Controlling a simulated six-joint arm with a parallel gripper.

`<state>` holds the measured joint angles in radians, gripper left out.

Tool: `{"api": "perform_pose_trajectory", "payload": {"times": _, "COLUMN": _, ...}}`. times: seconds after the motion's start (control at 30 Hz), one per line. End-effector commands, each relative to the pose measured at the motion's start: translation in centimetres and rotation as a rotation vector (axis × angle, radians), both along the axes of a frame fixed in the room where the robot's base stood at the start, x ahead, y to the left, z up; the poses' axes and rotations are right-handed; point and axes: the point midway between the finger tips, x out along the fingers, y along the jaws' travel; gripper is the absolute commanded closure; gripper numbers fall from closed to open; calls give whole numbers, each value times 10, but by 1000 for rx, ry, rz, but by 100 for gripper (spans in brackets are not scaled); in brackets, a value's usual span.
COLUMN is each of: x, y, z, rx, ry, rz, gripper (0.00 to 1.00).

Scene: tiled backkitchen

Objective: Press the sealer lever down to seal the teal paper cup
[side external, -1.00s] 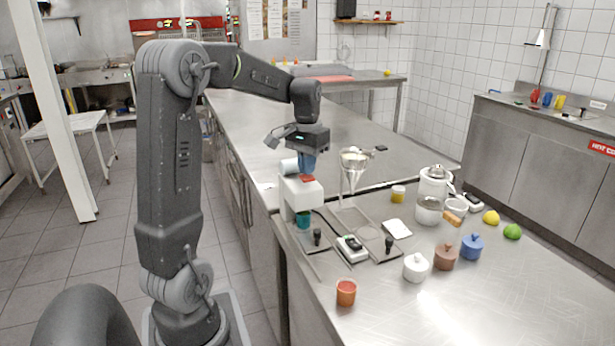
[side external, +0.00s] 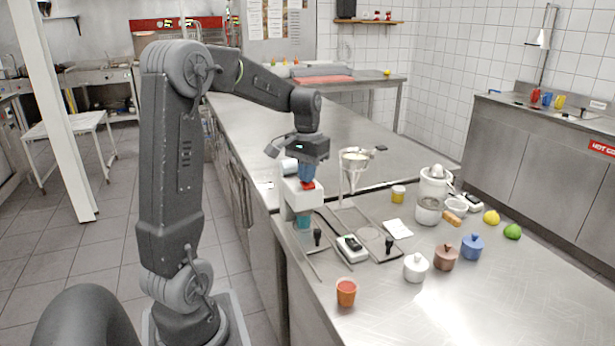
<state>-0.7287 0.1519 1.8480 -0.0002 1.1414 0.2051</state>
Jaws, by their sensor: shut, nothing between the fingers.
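The white sealer (side external: 302,199) stands at the left edge of the steel counter. A red pad (side external: 308,186), apparently the end of its lever, shows at its top front. The teal paper cup (side external: 303,222) sits upright in the sealer, under its head, with its upper part partly hidden. My gripper (side external: 307,178) points down directly over the red pad, its blue fingers closed and empty. The fingertips appear to touch the pad; exact contact is too small to tell.
A funnel stand (side external: 354,165) rises close to the right of my gripper. A small scale (side external: 351,247) and an orange cup (side external: 346,291) stand in front. The front right counter is clear.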

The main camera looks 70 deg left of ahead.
Motion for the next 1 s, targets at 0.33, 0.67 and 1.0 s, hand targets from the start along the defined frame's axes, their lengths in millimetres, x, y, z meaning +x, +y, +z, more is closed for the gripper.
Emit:
{"api": "perform_pose_trajectory", "payload": {"times": 0.33, "x": 0, "y": 0, "z": 10, "rx": 1, "ry": 1, "rz": 0, "gripper": 100}}
{"api": "perform_pose_trajectory", "payload": {"times": 0.67, "x": 0, "y": 0, "z": 29, "rx": 1, "ry": -1, "rz": 0, "gripper": 100}}
{"api": "perform_pose_trajectory", "payload": {"times": 1.0, "x": 0, "y": 0, "z": 48, "rx": 1, "ry": -2, "rz": 0, "gripper": 100}}
